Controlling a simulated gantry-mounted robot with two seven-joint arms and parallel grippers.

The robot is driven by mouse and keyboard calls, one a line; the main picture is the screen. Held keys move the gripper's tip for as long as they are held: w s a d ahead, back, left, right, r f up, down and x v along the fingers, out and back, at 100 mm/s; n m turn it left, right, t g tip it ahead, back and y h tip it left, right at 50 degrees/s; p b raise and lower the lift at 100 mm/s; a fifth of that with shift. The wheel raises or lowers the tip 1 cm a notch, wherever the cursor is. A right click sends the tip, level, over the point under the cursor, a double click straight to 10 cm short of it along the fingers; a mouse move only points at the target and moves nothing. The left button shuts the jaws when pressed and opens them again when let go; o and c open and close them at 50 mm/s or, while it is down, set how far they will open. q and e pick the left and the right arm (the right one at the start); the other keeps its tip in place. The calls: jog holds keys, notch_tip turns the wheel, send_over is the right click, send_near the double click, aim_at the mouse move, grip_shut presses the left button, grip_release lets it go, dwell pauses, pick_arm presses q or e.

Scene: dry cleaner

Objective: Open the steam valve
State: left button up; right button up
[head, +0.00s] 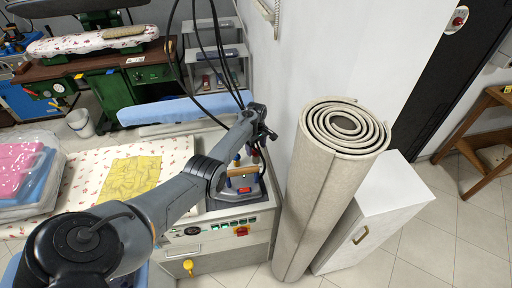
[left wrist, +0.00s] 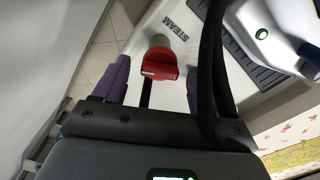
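The steam valve's red handle (left wrist: 160,66) shows in the left wrist view, beside the printed word STEAM on a white surface. My left gripper (left wrist: 156,80) is open, with one purple finger on each side of the handle and a visible gap to each. In the head view my left gripper (head: 260,136) is over the far end of the ironing unit (head: 215,262), near the wall. There the arm and gripper hide much of the valve area, and I cannot make out the handle clearly. My right gripper is in neither view.
A steam iron (head: 241,184) stands on the unit close to the gripper; its white body (left wrist: 262,22) is at the right of the wrist view. Black hoses hang down to the gripper. A tall rolled carpet (head: 309,185) and a white cabinet (head: 375,220) stand to the right.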

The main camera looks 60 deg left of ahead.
pick_arm(q)
jog(key=c, duration=1)
jog(key=shift+c, duration=0.2)
jog(key=m+p, duration=0.1)
jog(key=m, duration=0.1)
jog(key=shift+m, duration=0.4)
jog(key=shift+m+p, duration=0.4)
jog(key=shift+m, duration=1.1)
jog(key=o, duration=1.1)
jog(key=shift+c, duration=0.2)
jog(key=shift+r, duration=0.1)
